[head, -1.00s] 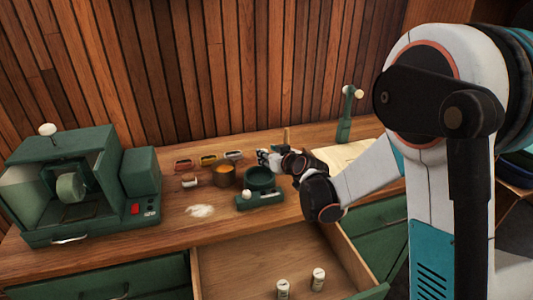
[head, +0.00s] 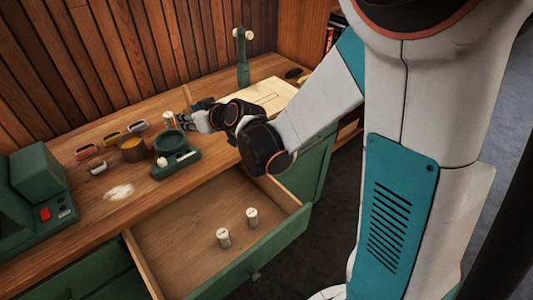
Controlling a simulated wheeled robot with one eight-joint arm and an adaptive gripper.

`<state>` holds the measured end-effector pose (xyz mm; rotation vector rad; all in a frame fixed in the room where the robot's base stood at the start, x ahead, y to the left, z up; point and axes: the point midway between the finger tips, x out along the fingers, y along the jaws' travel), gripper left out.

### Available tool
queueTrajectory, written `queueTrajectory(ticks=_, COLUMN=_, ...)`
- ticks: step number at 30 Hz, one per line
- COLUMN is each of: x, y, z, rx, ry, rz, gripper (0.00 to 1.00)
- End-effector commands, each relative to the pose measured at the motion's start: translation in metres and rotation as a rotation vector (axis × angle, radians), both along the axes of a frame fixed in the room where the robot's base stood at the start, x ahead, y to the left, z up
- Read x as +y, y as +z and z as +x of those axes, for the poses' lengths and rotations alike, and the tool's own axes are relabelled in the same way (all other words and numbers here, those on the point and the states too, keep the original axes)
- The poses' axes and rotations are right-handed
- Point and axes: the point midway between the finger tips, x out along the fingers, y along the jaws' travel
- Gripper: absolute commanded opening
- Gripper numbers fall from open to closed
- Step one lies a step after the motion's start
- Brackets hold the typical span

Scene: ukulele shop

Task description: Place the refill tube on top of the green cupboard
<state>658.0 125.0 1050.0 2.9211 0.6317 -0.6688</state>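Two small white capped tubes stand upright in the open drawer: one tube (head: 223,238) on the left, another tube (head: 252,217) on the right. A similar small white cylinder (head: 169,118) shows at the tip of my gripper (head: 183,121), behind the green bowl. I cannot tell whether the fingers hold it or are only beside it. My gripper reaches left over the counter, and its fingers are small and partly hidden. The green cupboard (head: 307,172) is the wooden-topped unit under the counter, with a green front.
The open drawer (head: 183,215) juts out below the counter. A green stand (head: 243,60) rises at the back.

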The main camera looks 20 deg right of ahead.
Motion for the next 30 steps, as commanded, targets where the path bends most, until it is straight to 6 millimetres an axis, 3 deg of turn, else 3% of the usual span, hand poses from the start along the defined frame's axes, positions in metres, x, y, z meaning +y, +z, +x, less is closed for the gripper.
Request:
queueTrajectory(ticks=6, x=-0.022, y=0.032, z=-0.056, rx=0.118, ry=-0.046, rz=-0.022, gripper=0.37)
queueTrajectory(ticks=14, x=-0.053, y=0.051, z=-0.131, rx=0.257, ry=-0.134, rz=-0.052, gripper=0.37)
queueTrajectory(ticks=24, x=-0.1, y=0.051, z=-0.238, rx=0.421, ry=-0.302, rz=-0.097, gripper=0.37)
queueTrajectory(ticks=30, x=-0.12, y=0.045, z=-0.28, rx=0.477, ry=-0.385, rz=-0.115, gripper=0.37)
